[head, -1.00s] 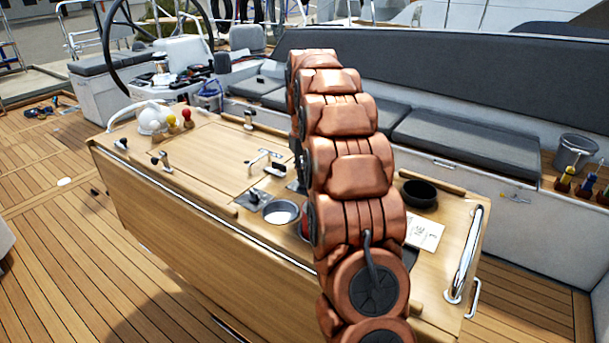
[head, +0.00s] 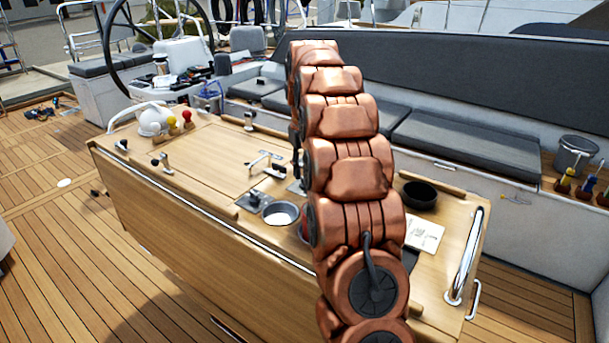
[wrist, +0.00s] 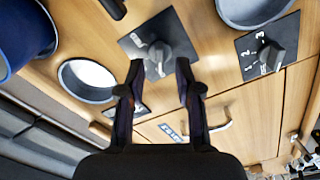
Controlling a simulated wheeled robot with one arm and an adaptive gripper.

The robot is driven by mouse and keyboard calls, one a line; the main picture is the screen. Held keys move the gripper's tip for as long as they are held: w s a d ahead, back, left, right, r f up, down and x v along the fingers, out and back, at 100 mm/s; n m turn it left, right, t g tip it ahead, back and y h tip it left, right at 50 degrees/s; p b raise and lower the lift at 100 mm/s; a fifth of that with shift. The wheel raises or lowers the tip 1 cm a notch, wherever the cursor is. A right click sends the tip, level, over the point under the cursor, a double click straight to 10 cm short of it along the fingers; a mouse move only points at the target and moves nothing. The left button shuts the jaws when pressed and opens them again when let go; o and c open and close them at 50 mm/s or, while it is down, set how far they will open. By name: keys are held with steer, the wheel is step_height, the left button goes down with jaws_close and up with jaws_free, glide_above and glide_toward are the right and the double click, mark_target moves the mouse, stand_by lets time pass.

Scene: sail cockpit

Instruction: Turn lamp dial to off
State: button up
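A grey dial knob (wrist: 158,62) sits on a dark square plate in the wrist view, ahead of and between my fingertips. I cannot tell from the markings which one is the lamp dial. My gripper (wrist: 160,72) is open, with one finger on each side of the first knob; contact cannot be made out. In the head view a dark dial plate (head: 254,200) shows on the wooden table, and my gripper is mostly hidden by my copper-coloured arm.
A round metal cup (head: 281,214) is set into the table (head: 190,225) near the dial plate. A black bowl (head: 420,194) and a paper card (head: 424,235) lie right of my arm.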

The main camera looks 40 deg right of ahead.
mark_target(304, 179)
step_height(304, 179, up, 4)
steer(key=shift+r, duration=0.55)
stand_by(0.4)
steer(key=shift+s+a, duration=0.1)
steer(key=shift+a, duration=0.1)
steer(key=s+a+n+g+p, duration=0.1)
steer(key=s+a, duration=1.4)
steer(key=a, duration=0.4)
steer(key=s+a+f, duration=0.2)
steer(key=s, duration=0.5)
steer(key=s+a+f, duration=0.3)
steer(key=s, duration=0.5)
steer(key=s+a+f, duration=0.2)
steer(key=s+f, duration=0.1)
steer(key=s, duration=0.4)
steer(key=shift+s+a+n+g+p, duration=0.3)
steer(key=shift+a+n+g+p, duration=0.1)
